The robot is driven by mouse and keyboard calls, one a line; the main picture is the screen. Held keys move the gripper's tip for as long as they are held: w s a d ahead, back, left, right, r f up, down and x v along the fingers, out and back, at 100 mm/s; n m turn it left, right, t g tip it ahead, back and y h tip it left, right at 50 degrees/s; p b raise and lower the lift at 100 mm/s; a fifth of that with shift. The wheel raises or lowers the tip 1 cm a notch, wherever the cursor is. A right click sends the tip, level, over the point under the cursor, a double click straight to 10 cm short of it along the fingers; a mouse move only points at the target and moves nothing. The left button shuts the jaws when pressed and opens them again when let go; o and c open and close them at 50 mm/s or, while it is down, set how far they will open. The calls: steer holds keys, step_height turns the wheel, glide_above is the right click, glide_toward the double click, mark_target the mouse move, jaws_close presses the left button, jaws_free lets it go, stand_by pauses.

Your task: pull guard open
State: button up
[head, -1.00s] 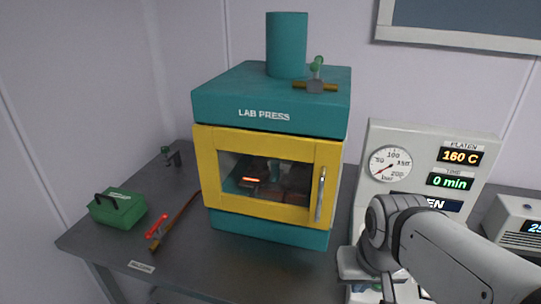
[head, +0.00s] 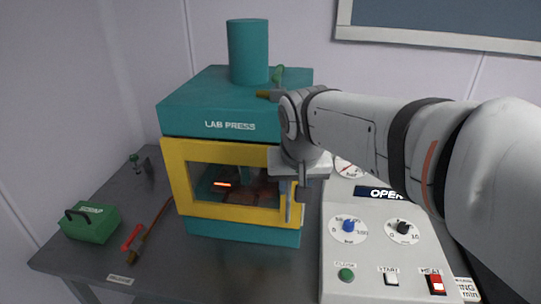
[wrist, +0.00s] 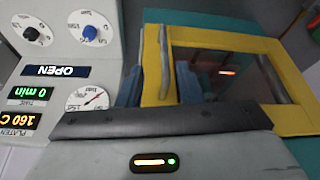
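The guard is a yellow-framed window door (head: 235,212) on the front of the teal lab press (head: 230,115), and it looks closed. In the wrist view the guard (wrist: 240,119) fills the right side. Its upright metal handle (wrist: 164,60) is on the edge near the control panel. My gripper (head: 294,190) is in front of the handle side of the guard and hides much of the handle in the head view. In the wrist view my gripper (wrist: 159,85) has its two blue-grey fingers apart, with the handle between them in the picture; contact cannot be told.
The control panel (head: 375,235) with dials, buttons and an OPEN display stands right of the press. A green box (head: 92,225) and a red-handled tool (head: 132,238) lie on the grey bench at left. Bench in front of the press is clear.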

mark_target(289, 193)
steer(key=x, duration=0.4)
steer(key=w+x, duration=0.1)
steer(key=x, duration=0.2)
steer(key=shift+w+a+r, duration=0.1)
steer(key=shift+a, duration=0.15)
steer(key=shift+c, duration=0.5)
jaws_close()
